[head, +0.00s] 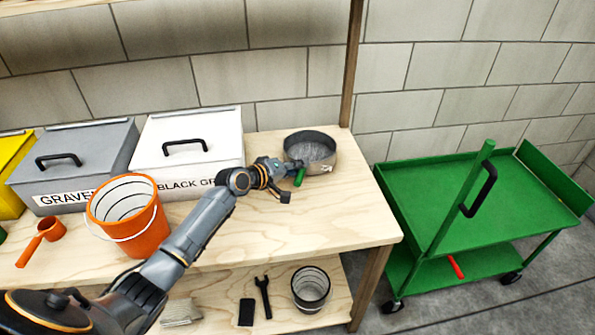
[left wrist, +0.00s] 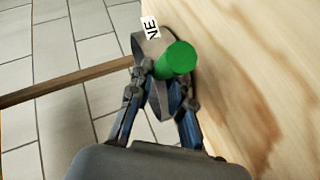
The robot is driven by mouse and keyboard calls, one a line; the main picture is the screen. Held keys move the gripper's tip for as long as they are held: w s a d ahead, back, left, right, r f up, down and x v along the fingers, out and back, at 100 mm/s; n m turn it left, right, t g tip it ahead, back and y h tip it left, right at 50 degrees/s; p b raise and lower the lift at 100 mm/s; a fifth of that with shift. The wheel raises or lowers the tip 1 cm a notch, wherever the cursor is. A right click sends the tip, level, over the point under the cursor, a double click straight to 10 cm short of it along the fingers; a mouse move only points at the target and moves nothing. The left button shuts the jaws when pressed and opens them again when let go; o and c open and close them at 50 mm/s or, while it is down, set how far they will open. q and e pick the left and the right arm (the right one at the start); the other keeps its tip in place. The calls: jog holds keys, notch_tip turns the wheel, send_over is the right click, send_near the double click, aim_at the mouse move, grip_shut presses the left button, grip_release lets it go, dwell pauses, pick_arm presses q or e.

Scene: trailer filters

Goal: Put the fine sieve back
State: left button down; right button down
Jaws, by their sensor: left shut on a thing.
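The fine sieve (head: 321,163) is a round grey metal pan with a mesh bottom and a green handle (head: 299,177). It is at the right back part of the wooden bench top (head: 330,216). My left gripper (head: 287,166) reaches it from the left and is shut on it by the handle. In the left wrist view the green handle end (left wrist: 178,60) shows at the fingers (left wrist: 162,98), with the sieve's rim and a white label ending in "NE" (left wrist: 150,27) behind. Whether the sieve touches the bench is hard to tell. My right gripper is not in view.
An orange bucket (head: 128,215), an orange scoop (head: 42,240), a grey "GRAVEL" bin (head: 85,150) and a white "BLACK GR…" bin (head: 205,140) stand left. A wooden post (head: 352,60) rises behind the sieve. A green cart (head: 430,190) is right. The bench's front right is clear.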

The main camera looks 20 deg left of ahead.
pick_arm(q)
jog(key=shift+f, duration=0.4)
jog(key=c, duration=1.2)
grip_release()
jog(key=shift+s+a+r, duration=0.1)
jog(key=shift+s+a, duration=0.05)
jog(key=p+v, duration=0.1)
jog(key=v, duration=1)
jog(key=shift+s, duration=0.3)
